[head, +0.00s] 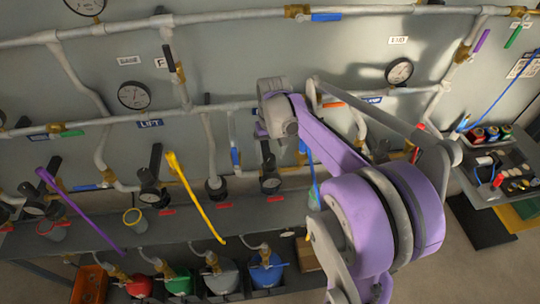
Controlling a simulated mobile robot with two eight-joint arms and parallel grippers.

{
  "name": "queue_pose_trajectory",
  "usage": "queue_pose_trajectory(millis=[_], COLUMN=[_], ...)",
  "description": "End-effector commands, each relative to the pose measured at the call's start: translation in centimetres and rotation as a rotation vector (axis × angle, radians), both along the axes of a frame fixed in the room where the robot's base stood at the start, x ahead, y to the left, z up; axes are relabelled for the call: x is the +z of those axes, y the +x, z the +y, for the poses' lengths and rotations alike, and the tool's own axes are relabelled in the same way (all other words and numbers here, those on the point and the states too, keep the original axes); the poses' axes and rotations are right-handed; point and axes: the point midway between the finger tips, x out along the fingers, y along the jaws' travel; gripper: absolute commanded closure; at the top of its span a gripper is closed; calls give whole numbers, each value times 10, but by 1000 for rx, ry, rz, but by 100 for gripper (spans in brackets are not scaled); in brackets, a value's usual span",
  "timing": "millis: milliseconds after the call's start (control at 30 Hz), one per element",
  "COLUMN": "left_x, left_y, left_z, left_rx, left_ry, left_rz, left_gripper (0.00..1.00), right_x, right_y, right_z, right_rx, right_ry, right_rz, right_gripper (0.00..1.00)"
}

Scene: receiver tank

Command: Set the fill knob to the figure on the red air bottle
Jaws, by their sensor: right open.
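The red air bottle (139,286) stands at the lower left, in a row below the shelf with a green bottle (178,283), a grey one (222,280) and a blue one (266,272). Any figure on it is too small to read. Several dark round knobs or valves sit along the panel's lower edge, one of them left of centre (150,194). I cannot tell which is the fill knob. My right gripper (263,130) is open in front of the panel, near the middle pipe, partly hidden by its own wrist. My left gripper is out of view.
Pipes, gauges such as one at left (133,96), and a blue LIFT label (150,124) cover the panel (230,60). A tray (503,172) of small parts stands at right.

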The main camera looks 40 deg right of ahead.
Motion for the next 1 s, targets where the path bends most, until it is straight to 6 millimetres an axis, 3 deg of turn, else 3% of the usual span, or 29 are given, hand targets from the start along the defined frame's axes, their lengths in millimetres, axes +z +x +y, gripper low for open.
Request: queue_pose_trajectory(millis=[133, 433, 867, 1000], left_x=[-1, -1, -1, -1], left_y=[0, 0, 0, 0], left_z=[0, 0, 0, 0], left_rx=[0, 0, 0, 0], left_ry=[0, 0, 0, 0], left_rz=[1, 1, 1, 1], left_gripper=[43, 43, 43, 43], right_x=[-10, -11, -11, -11], right_y=[0, 0, 0, 0], right_z=[0, 0, 0, 1], right_rx=[0, 0, 0, 2], right_ry=[0, 0, 0, 0], right_rz=[0, -1, 0, 0], right_gripper=[22, 23, 100, 100])
